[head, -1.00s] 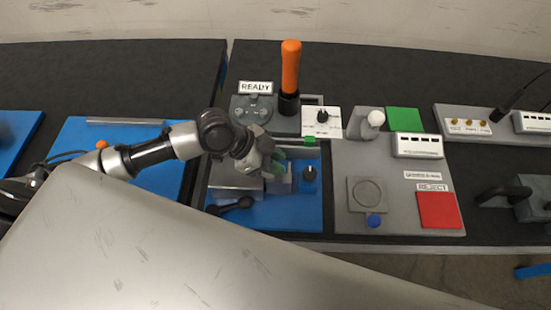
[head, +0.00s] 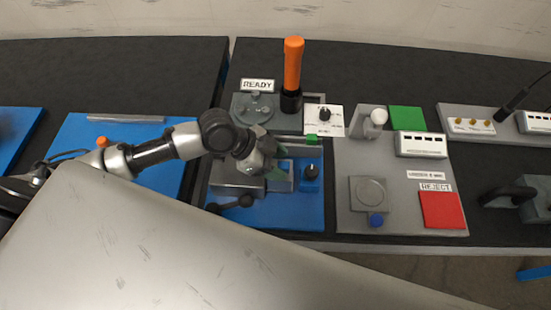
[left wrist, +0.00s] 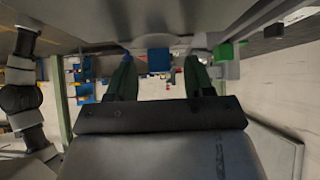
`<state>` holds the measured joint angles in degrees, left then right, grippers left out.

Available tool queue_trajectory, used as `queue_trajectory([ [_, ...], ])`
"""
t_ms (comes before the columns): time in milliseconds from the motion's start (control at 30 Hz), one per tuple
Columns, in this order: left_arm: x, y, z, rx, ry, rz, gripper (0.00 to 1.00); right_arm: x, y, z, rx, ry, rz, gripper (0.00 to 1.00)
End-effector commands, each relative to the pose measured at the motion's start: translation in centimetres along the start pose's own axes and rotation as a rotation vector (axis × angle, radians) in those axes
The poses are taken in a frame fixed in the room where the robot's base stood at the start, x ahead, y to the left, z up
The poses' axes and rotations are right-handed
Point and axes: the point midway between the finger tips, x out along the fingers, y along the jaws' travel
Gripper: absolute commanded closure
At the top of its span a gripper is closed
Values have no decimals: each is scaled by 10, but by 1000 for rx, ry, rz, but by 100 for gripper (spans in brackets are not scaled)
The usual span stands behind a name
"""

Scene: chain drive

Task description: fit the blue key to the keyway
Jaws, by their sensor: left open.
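My left gripper (head: 277,169) is over the blue fixture (head: 285,212), beside its grey block, in the head view. In the left wrist view its two green fingers (left wrist: 160,80) are apart, with nothing clearly held. A small blue block (left wrist: 158,60) shows between and beyond the fingertips, against a grey surface. It may be the blue key, but I cannot tell for sure. I cannot make out the key or the keyway in the head view, where the gripper covers part of the fixture. My right gripper is not in view.
An orange-handled lever (head: 293,65) stands behind the fixture. A grey panel (head: 350,160) with a red pad (head: 440,209) and a blue button (head: 376,220) lies to the right. A black-knobbed lever (head: 240,202) is in front.

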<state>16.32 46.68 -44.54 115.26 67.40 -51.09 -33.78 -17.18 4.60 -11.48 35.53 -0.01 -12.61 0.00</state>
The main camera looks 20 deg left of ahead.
Motion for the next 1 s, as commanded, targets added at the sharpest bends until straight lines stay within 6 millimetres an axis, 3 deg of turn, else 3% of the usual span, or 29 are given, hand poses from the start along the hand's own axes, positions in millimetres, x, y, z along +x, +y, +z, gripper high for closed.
queue_trajectory([
  [167,-13,-1,2,2,-1,-3,47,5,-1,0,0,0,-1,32],
  [600,-93,0,2,0,-4,-2,47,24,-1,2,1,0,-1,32],
  [800,-107,0,1,0,0,0,47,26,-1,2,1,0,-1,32],
  [1000,-108,0,0,0,1,0,47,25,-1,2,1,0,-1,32],
])
